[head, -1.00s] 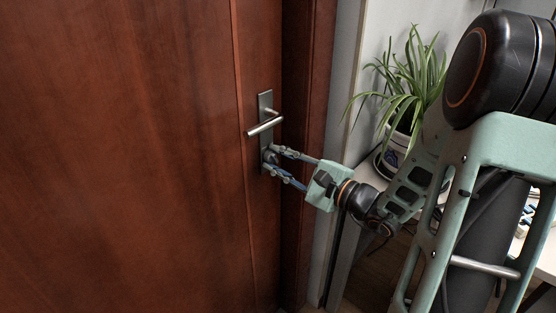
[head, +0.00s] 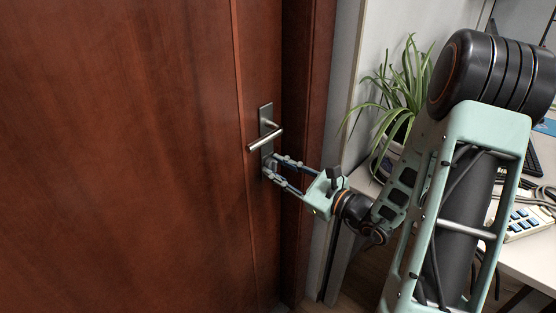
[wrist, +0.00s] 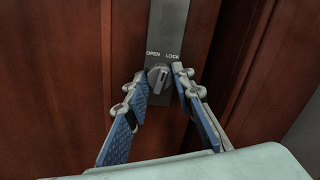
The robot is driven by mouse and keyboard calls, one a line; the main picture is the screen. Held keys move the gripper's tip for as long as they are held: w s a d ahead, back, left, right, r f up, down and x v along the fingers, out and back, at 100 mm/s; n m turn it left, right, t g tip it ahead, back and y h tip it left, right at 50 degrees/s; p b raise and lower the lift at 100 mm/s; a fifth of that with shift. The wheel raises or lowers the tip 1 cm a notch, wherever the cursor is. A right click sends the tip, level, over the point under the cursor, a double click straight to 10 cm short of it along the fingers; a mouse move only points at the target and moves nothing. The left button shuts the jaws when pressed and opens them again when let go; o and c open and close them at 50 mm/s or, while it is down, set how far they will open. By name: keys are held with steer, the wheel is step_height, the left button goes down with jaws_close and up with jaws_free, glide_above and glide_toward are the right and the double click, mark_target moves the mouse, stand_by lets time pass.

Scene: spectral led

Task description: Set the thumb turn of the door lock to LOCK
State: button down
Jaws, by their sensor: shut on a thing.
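The door lock's steel plate (wrist: 168,25) carries the words OPEN and LOCK, seen in the wrist view. Below them sits the grey round thumb turn (wrist: 159,79). Its raised grip looks tilted, with its upper end leaning right, toward LOCK. My gripper (wrist: 159,77) has one blue-padded finger on each side of the thumb turn and is shut on it. In the head view my gripper (head: 270,166) reaches the lower end of the plate from the right, and its fingers hide the thumb turn there.
The lever handle (head: 265,139) sticks out just above my gripper. The reddish wooden door (head: 130,160) fills the left, with its frame (head: 306,130) close to the right of the lock. A potted plant (head: 400,90) and a desk (head: 528,258) with a keyboard stand behind my arm.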

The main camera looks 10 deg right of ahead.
steer(key=shift+m+p, duration=1.05)
steer(key=shift+m, duration=0.25)
steer(key=c, duration=1.6)
jaws_free()
steer(key=shift+s, duration=0.1)
steer(key=v, duration=1.2)
steer(key=shift+a, duration=0.1)
